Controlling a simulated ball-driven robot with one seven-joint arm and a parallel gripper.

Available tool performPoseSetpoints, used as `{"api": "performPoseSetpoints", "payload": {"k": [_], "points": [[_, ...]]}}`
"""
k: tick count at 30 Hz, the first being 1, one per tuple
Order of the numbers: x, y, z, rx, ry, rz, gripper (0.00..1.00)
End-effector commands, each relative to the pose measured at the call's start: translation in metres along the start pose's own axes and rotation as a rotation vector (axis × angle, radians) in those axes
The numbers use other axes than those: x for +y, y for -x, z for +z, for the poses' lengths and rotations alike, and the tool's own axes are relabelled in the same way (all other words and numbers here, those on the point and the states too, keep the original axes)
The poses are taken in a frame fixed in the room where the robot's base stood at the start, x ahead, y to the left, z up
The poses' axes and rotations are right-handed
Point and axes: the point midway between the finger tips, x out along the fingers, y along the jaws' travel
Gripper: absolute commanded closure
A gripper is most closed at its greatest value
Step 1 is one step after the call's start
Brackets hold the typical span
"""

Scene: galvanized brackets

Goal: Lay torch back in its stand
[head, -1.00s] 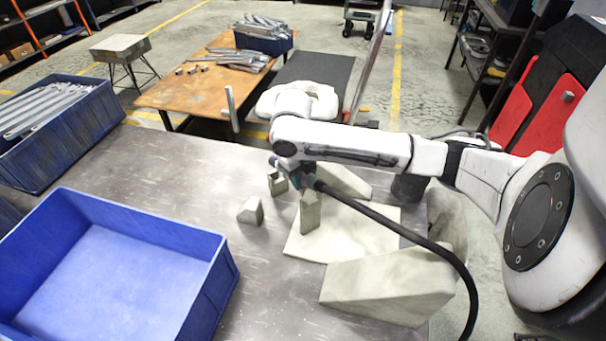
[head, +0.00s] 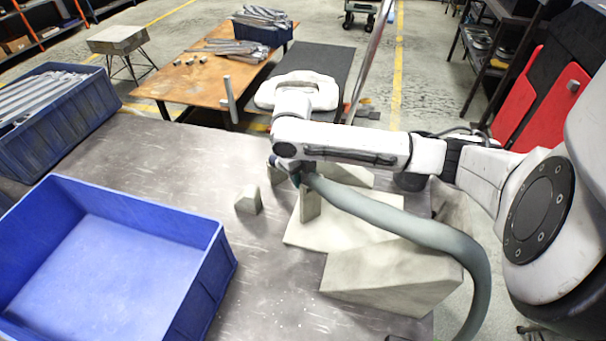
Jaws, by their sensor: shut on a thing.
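My gripper (head: 291,173) is at the end of the white arm, low above the far part of the metal table. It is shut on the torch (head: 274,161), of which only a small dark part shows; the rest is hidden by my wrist. A thick grey-green hose (head: 400,225) trails from the gripper to the right and down past the table edge. Grey upright posts, apparently the stand (head: 310,203), are right below the gripper, one partly behind it. I cannot tell whether the torch touches them.
A blue bin (head: 110,270) fills the front left of the table. A small grey block (head: 248,200) stands left of the posts. A pale plate (head: 330,232) and a big wedge-shaped block (head: 385,280) lie at right. Bare table (head: 190,165) shows between bin and posts.

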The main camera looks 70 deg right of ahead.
Motion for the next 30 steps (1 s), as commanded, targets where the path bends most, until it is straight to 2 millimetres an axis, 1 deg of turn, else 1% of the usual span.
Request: {"api": "performPoseSetpoints", "payload": {"k": [23, 24, 30], "points": [[0.0006, -0.0055, 0.0004, -0.002, 0.000, 0.000, 0.92], [0.0006, -0.0053, 0.0005, -0.002, 0.000, 0.000, 0.60], [0.0007, -0.0053, 0.0003, -0.001, 0.000, 0.000, 0.41]]}}
